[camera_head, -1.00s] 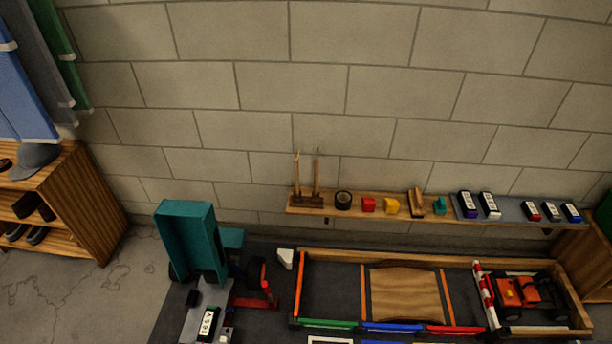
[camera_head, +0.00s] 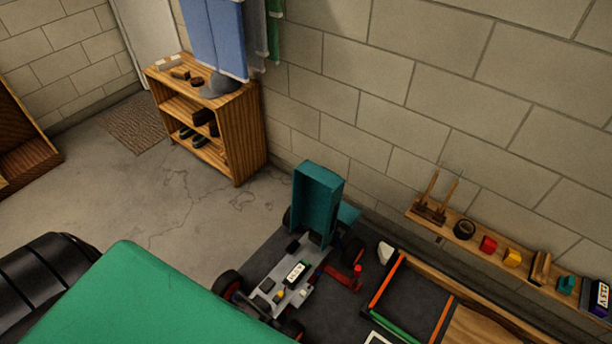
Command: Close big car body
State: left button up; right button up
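The big car stands on the dark mat in the lower middle of the head view. Its teal body (camera_head: 318,203) is tipped up at the car's far end, so the grey chassis (camera_head: 268,297) lies open to view. A white battery with dark lettering (camera_head: 296,272) lies on the chassis. Black wheels with orange hubs (camera_head: 228,283) show at the sides. A large green surface (camera_head: 150,300) at the lower left covers part of the view near the car's front wheel. Neither of my grippers is in view.
A wall shelf (camera_head: 450,224) holds tools, blocks and a battery. A wooden shoe rack (camera_head: 238,130) stands against the wall behind. The concrete floor (camera_head: 170,205) left of the car is clear.

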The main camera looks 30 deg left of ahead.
aim_at(316, 191)
jog(key=u, duration=0.95)
